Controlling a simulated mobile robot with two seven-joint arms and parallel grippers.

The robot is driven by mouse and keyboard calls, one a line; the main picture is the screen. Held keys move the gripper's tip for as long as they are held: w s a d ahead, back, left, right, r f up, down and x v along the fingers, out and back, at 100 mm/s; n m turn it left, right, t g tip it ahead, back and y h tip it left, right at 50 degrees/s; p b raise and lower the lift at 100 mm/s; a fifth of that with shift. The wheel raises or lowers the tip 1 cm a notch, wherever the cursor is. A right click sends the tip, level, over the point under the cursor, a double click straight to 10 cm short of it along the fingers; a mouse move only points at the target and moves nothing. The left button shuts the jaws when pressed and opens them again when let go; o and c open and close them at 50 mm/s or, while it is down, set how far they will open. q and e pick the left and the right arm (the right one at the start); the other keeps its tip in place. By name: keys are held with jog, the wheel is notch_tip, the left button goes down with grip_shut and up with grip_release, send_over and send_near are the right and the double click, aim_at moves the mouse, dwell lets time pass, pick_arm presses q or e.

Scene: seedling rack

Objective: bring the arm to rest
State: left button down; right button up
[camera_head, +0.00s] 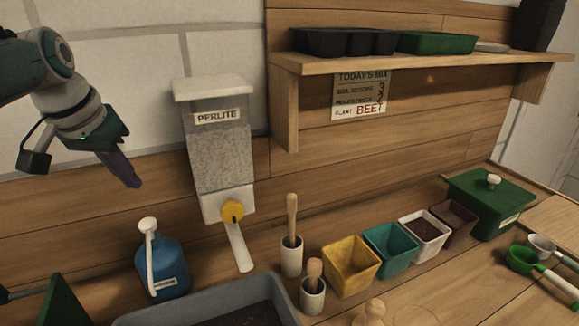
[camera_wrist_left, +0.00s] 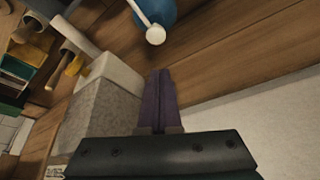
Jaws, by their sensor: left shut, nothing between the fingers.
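My left gripper (camera_head: 125,172) hangs at the upper left in the head view, in the air in front of the wall and left of the perlite dispenser (camera_head: 220,150). Its purple fingers are together and hold nothing, as the left wrist view also shows (camera_wrist_left: 162,90). The gripper points down and is apart from everything. The dispenser shows at the left of the wrist view (camera_wrist_left: 105,115). My right gripper is in neither view.
A blue bottle (camera_head: 165,265) stands below my gripper, left of a grey tray (camera_head: 205,308). Yellow (camera_head: 350,268) and teal (camera_head: 390,250) pots stand further right. A wall shelf (camera_head: 420,62) holds dark and green trays. Air around the gripper is free.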

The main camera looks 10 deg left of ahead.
pick_arm(q)
jog(key=s+a+f+y, duration=0.1)
jog(key=s+f, duration=0.2)
jog(key=s, duration=0.3)
jog(key=s+f+y, duration=0.2)
jog(key=s+f, duration=0.2)
jog(key=s, duration=0.3)
jog(key=s+d+r+m+g+h, duration=0.1)
jog(key=s+d+r+h, duration=0.1)
jog(key=s+d, duration=0.65)
jog(key=s+d+r+m+h, duration=0.1)
jog(key=s+d, duration=0.5)
jog(key=s, duration=0.5)
notch_tip(320, 180, up, 32)
jog(key=p, duration=3.1)
jog(key=shift+d+p, duration=0.25)
jog(key=shift+p, duration=0.1)
jog(key=shift+f, duration=0.1)
